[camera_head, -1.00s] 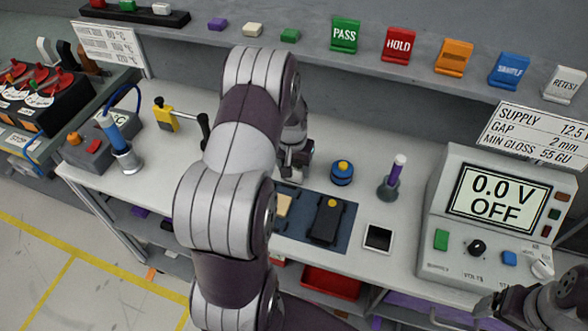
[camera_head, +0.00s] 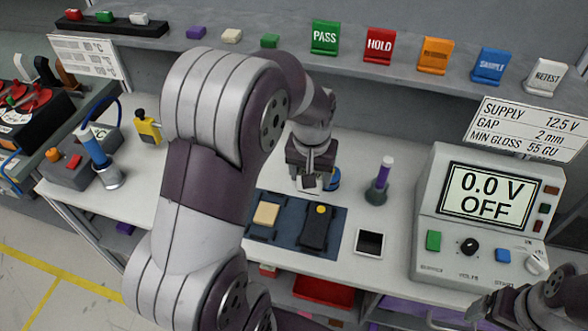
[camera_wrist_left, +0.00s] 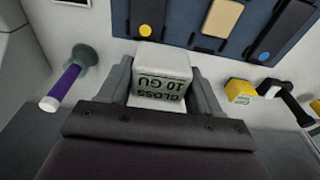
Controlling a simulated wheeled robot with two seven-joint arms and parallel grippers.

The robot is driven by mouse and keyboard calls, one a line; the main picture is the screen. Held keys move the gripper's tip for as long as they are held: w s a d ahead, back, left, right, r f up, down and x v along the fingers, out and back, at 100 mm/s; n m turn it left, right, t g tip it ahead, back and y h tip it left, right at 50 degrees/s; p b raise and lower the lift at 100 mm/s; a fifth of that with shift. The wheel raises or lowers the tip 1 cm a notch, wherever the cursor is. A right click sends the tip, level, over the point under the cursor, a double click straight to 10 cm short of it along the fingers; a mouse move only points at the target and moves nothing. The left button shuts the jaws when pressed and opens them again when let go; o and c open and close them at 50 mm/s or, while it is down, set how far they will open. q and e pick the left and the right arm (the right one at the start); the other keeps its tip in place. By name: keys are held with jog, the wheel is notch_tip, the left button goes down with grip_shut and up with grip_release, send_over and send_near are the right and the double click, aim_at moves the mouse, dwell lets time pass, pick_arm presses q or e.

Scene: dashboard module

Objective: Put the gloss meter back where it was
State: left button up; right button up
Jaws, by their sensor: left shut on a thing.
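The gloss meter (camera_wrist_left: 160,82) is a white box with dark lettering, "GLOSS 10 GU", upside down in the left wrist view. My left gripper (camera_head: 309,182) is shut on it, one finger on each side. In the head view the gripper is above the bench behind the dark blue mat (camera_head: 283,244), and the meter is mostly hidden there. My right gripper (camera_head: 488,306) is at the lower right, in front of the power supply; its jaws are unclear.
A black device (camera_head: 316,229) and tan block (camera_head: 266,213) lie on the mat. A blue knob-like part (camera_head: 334,180) is partly behind my gripper. A purple-handled tool (camera_head: 381,180) stands to the right, near a dark-faced square (camera_head: 369,243) and the power supply (camera_head: 430,205).

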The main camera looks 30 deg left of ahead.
pick_arm(q)
jog(key=w+a+p, duration=0.1)
jog(key=w+p, duration=0.1)
jog(key=w, duration=0.7)
jog(key=a+f+p, duration=0.1)
jog(key=a+f, duration=0.1)
jog(key=a, duration=0.1)
jog(key=s+a+f+p, duration=0.1)
jog(key=a+f, duration=0.1)
jog(key=a, duration=0.2)
jog(key=a+f+p, duration=0.1)
jog(key=a+f, duration=0.1)
jog(key=a, duration=0.2)
jog(key=shift+s+a, duration=0.1)
jog(key=shift+s, duration=0.3)
notch_tip(320, 180, down, 4)
jog(key=shift+s+r+p, duration=0.1)
jog(key=shift+r+p, duration=0.15)
jog(key=shift+p, duration=0.3)
jog(key=shift+a+f, duration=0.15)
jog(key=shift+f, duration=0.25)
jog(key=shift+f, duration=0.1)
jog(key=o, duration=1.2)
jog(key=shift+o, duration=0.2)
